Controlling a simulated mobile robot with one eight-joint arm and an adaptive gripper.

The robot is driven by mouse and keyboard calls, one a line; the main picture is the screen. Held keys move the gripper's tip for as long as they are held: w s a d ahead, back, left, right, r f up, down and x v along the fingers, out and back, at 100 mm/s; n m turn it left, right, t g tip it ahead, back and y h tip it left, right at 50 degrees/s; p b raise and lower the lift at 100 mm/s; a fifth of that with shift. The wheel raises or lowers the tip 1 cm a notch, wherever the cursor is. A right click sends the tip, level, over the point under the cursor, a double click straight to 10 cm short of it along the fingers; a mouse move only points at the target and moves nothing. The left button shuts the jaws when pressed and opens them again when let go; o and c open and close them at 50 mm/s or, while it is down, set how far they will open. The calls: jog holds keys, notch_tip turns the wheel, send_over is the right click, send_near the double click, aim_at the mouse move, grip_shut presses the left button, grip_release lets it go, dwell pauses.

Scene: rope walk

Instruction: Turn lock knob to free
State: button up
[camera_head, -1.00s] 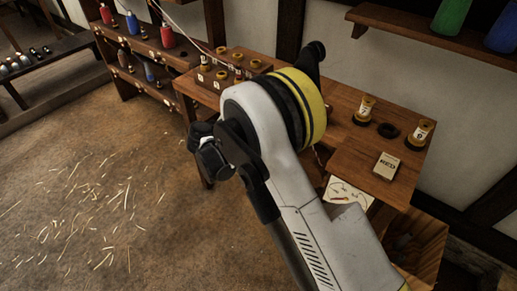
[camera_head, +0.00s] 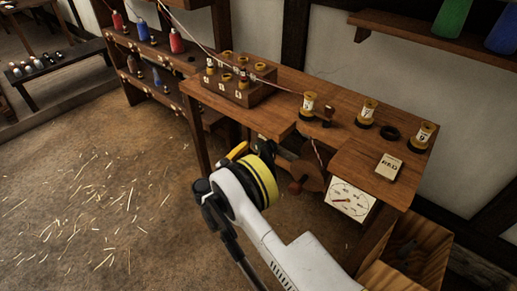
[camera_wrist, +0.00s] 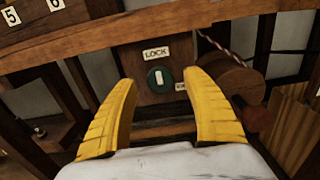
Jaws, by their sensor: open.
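The lock knob (camera_wrist: 159,78) is a dark green round disc with a pale upright bar, set on a wooden panel under the bench edge. A LOCK label (camera_wrist: 155,52) sits above it. A second label (camera_wrist: 181,86) is to its lower right, partly hidden by my right finger. In the wrist view, my gripper (camera_wrist: 161,90) is open and empty, its yellow fingers apart to either side of the knob, and I see no contact. In the head view, my gripper (camera_head: 238,152) is below the bench front, and the knob is hidden there.
A wooden drum (camera_wrist: 232,82) is right of the knob. An open wooden crate (camera_head: 410,250) stands lower right.

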aim_at(257, 148)
jog(key=shift+b+x, duration=0.35)
jog(key=shift+x, duration=1.2)
jog(key=c, duration=1.2)
jog(key=shift+o, duration=0.2)
